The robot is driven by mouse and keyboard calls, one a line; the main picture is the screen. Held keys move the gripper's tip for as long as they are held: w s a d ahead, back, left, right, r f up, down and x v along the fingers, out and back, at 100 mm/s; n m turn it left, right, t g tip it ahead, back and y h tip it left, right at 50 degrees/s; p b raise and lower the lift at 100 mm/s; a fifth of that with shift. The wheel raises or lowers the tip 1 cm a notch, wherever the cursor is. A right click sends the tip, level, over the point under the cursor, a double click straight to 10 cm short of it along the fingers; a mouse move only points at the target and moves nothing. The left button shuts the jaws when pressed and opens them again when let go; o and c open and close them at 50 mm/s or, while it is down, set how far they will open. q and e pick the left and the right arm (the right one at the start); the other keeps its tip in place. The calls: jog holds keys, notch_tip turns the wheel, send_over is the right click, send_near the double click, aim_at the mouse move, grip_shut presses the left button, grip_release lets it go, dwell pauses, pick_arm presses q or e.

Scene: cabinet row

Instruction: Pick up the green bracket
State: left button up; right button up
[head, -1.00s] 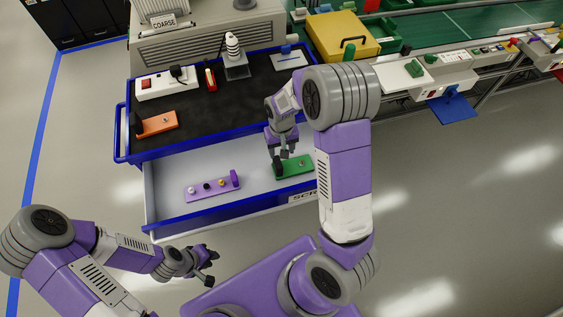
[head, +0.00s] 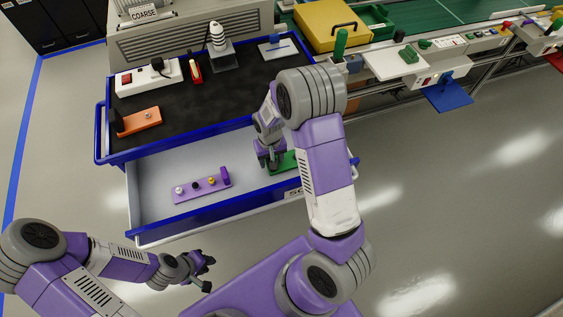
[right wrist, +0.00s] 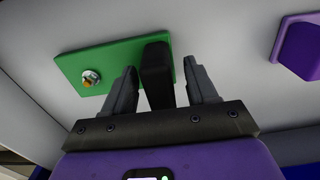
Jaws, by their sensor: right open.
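The green bracket (head: 287,160) lies in the open drawer, partly hidden by my right arm. In the right wrist view its flat green plate (right wrist: 108,66) carries a small metal stud, and a dark upright block stands at its near end. My right gripper (head: 268,163) is down at the bracket's left end. In the right wrist view the open fingers (right wrist: 161,75) stand on either side of the dark block, with gaps showing. My left gripper (head: 206,270) is open and empty, in front of the drawer and away from the bracket.
A purple bracket (head: 202,186) lies left of the green one in the drawer (head: 145,205). The drawer floor between the brackets is clear.

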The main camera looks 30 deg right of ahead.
jog(key=shift+c, duration=0.4)
grip_shut()
